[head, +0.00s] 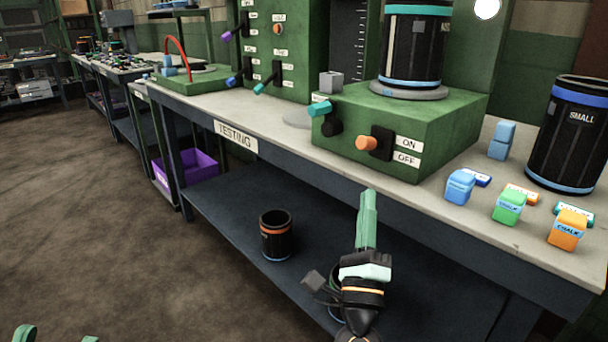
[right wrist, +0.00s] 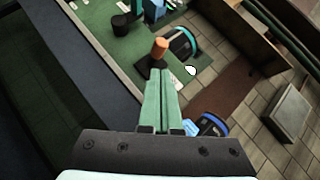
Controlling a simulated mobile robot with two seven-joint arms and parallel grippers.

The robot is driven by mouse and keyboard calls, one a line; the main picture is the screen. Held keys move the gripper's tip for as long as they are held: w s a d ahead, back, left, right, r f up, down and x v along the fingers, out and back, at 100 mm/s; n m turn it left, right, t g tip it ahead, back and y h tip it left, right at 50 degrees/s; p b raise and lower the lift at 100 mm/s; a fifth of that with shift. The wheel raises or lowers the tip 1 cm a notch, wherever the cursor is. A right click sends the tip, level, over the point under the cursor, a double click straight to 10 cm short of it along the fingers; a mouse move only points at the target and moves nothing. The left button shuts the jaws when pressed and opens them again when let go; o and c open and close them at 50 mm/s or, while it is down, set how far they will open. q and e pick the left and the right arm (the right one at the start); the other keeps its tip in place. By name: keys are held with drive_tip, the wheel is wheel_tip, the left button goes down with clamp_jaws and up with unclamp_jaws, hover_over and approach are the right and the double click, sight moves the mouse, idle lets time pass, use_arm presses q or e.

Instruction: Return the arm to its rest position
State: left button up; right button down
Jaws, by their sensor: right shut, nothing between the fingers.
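My right gripper (head: 368,195) is in front of the testing bench's front edge, pointing up and away. Its green fingers are together with nothing between them. In the right wrist view the shut fingers (right wrist: 161,75) point toward the orange knob (right wrist: 160,48), which appears just past their tips. In the head view this orange knob (head: 367,143) is on the front of the green test machine (head: 430,150), beside the ON and OFF labels, and the gripper is apart from it. Small green parts, seemingly of my left gripper (head: 57,338), barely show at the bottom left edge.
The bench top (head: 280,131) holds a black cylinder (head: 412,45) on the machine, another marked SMALL (head: 565,140), and several small chalk blocks (head: 510,207). A black cup (head: 276,235) stands on the lower shelf (head: 225,205), near a purple bin (head: 195,168). The floor (head: 90,220) at left is clear.

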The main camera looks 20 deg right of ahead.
drive_tip(key=s+a+r+m+y+p, duration=0.1)
drive_tip(key=s+a+r+m+y, duration=0.1)
drive_tip(key=s+a+m+y, duration=0.9)
drive_tip(key=s+a+r+m+y+p, duration=0.2)
drive_tip(key=s+a+m+y, duration=0.2)
drive_tip(key=m+y, duration=1.3)
use_arm(q)
drive_tip(key=w+a+f+n+g+y+p, duration=0.3)
drive_tip(key=w+f+n+g+y+p, duration=0.2)
drive_tip(key=w+f+n+y+p, duration=0.65)
use_arm(e)
drive_tip(key=w+d+f+m+g+h+p, duration=0.35)
drive_tip(key=w+f+m+h, duration=0.25)
drive_tip(key=f+m+h, duration=0.4)
use_arm(q)
drive_tip(key=s+f+g+y+p, duration=0.1)
drive_tip(key=s+f+g+p, duration=0.3)
drive_tip(key=s, duration=0.3)
drive_tip(key=s+a+f+g+p, duration=0.1)
drive_tip(key=s+f+g+p, duration=0.3)
drive_tip(key=s+p, duration=0.2)
drive_tip(key=shift+s+m+y, duration=0.35)
use_arm(e)
drive_tip(key=s+d+f+m+g+h, duration=0.1)
drive_tip(key=s+f+g+h, duration=0.2)
drive_tip(key=s+f+g, duration=0.5)
drive_tip(key=shift+s+f+m+g, duration=0.3)
drive_tip(key=shift+s+f+g, duration=0.05)
drive_tip(key=shift+s+f, duration=0.45)
